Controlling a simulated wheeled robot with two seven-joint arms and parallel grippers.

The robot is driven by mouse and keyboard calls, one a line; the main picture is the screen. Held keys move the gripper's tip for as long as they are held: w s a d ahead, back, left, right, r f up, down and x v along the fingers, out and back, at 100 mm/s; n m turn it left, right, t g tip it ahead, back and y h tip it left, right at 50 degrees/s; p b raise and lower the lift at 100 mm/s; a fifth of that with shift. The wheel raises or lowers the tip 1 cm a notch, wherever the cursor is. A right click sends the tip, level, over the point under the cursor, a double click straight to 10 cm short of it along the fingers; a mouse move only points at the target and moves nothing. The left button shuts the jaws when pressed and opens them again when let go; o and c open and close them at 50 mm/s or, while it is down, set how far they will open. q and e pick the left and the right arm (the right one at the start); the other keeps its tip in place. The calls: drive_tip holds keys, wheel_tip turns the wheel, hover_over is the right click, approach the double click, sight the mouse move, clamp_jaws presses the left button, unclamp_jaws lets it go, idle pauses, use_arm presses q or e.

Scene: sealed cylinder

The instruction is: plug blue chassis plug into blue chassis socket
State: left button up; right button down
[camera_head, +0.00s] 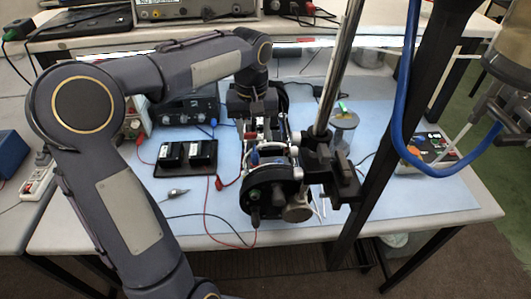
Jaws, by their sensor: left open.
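A cylinder-shaped chassis (267,193) with a black round end plate lies on a metal stand over the blue mat. A small blue part (254,157) shows on its upper left side; I cannot tell whether it is the blue plug or the blue socket. My left gripper (260,128) points down over the far part of the chassis and is open. Its fingertips are small and partly mixed with the chassis parts, so I cannot tell whether they touch anything.
A metal post with a black clamp (330,172) stands right of the chassis. Black modules (188,155) and a small pointed tool (174,194) lie to the left. Red and black leads run over the mat (415,192). A control box (424,148) sits at right. The mat's front right is clear.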

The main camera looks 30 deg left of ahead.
sight(255, 152)
use_arm(q)
drive_tip(key=shift+w, duration=0.15)
wheel_tip(255, 152, down, 8)
drive_tip(key=b, duration=0.6)
drive_tip(key=shift+f+b, duration=0.1)
drive_tip(key=shift+b, duration=0.3)
drive_tip(key=shift+f, duration=0.4)
idle(0.7)
clamp_jaws()
idle(0.3)
drive_tip(key=shift+r, duration=0.15)
